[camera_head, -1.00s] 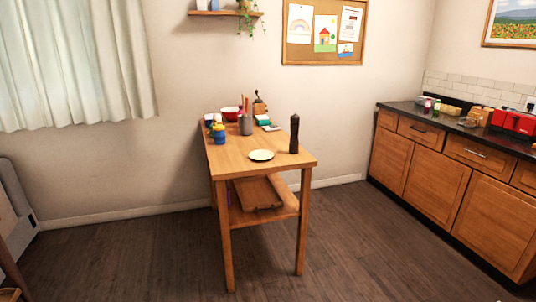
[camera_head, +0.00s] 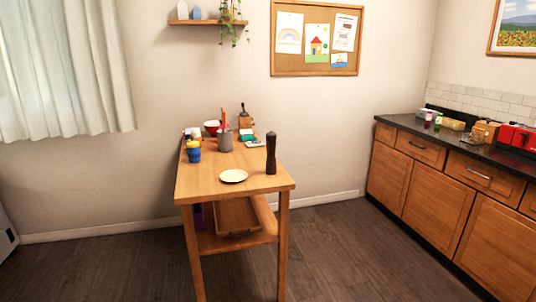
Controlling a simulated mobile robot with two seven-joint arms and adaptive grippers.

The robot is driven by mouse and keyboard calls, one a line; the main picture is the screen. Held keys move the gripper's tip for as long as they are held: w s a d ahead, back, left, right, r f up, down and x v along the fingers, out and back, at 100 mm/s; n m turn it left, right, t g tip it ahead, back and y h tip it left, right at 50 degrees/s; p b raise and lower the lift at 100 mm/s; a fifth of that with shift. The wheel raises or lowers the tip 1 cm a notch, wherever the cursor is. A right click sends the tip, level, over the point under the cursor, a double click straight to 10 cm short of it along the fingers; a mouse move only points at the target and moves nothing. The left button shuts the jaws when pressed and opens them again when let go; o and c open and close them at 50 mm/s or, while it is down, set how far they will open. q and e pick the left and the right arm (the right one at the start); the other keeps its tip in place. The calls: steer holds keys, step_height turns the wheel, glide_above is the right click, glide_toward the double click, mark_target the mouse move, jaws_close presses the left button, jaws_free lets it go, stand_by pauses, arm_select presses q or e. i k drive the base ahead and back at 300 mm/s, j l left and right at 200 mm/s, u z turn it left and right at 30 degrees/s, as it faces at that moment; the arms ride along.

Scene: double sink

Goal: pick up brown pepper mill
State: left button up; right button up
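The brown pepper mill (camera_head: 271,154) is tall, dark and slim. It stands upright on the wooden table (camera_head: 215,188), near the right edge. A small white plate (camera_head: 233,176) lies to its left and a little nearer, apart from it. Neither of my grippers shows in the head view, so I cannot see whether they are open or shut.
A lower shelf holds a wooden tray (camera_head: 238,222). Cabinets (camera_head: 430,188) line the right. Floor between is clear.

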mark_target(270, 163)
steer(key=i+l+u, duration=0.2)
steer(key=i+l, duration=0.35)
steer(key=i+l+u, duration=0.2)
steer(key=i+l, duration=0.45)
steer(key=i+l+u, duration=0.25)
steer(key=i+l, duration=0.25)
steer(key=l, duration=0.2)
